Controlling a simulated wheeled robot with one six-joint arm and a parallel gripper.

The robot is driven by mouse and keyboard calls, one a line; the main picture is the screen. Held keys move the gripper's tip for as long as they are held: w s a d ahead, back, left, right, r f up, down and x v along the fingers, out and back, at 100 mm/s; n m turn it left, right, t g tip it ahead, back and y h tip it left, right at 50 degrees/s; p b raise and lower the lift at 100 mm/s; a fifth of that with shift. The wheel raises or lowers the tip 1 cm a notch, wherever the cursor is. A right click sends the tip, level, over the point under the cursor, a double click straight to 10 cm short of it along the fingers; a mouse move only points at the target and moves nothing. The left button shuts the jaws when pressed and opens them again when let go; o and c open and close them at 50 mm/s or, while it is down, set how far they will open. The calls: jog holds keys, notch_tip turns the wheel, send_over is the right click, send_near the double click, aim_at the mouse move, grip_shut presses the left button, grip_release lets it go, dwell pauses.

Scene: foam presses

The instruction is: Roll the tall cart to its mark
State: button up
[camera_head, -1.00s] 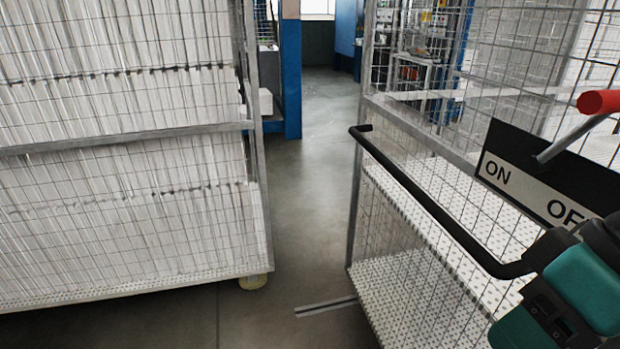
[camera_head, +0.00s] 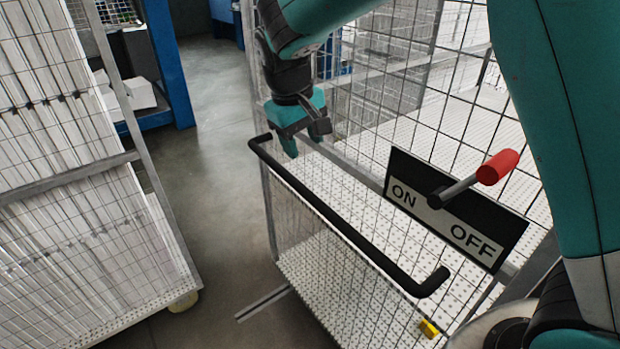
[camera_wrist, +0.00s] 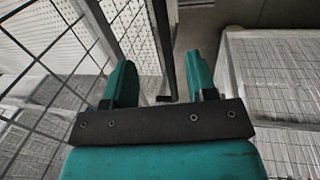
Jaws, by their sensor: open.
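The tall cart of wire mesh with white perforated shelves (camera_head: 350,290) stands at the right in the head view. A black push bar (camera_head: 345,228) runs along its near side. An ON/OFF plate (camera_head: 405,166) carries a lever with a red knob (camera_head: 498,166), tilted up toward the right. My gripper (camera_head: 306,145) is open and empty, pointing down just above the bar's far left end. In the wrist view the bar (camera_wrist: 166,62) appears between the open fingers (camera_wrist: 161,82); I cannot tell whether they touch it.
A mesh cart full of white sheets (camera_head: 70,220) stands at the left, with a clear floor lane (camera_head: 205,130) between the carts. A pale floor strip (camera_head: 262,304) lies by the tall cart's lower left corner. A blue post (camera_head: 168,60) stands behind.

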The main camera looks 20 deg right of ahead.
aim_at(316, 199)
jog(key=d+f+p, duration=0.1)
jog(key=f, duration=0.4)
jog(key=d+f+p, duration=0.1)
jog(key=f, duration=0.5)
jog(key=w+d+f+p, duration=0.1)
jog(key=f, duration=0.5)
jog(key=shift+d+p, duration=0.15)
jog(key=shift+p, duration=0.25)
grip_shut()
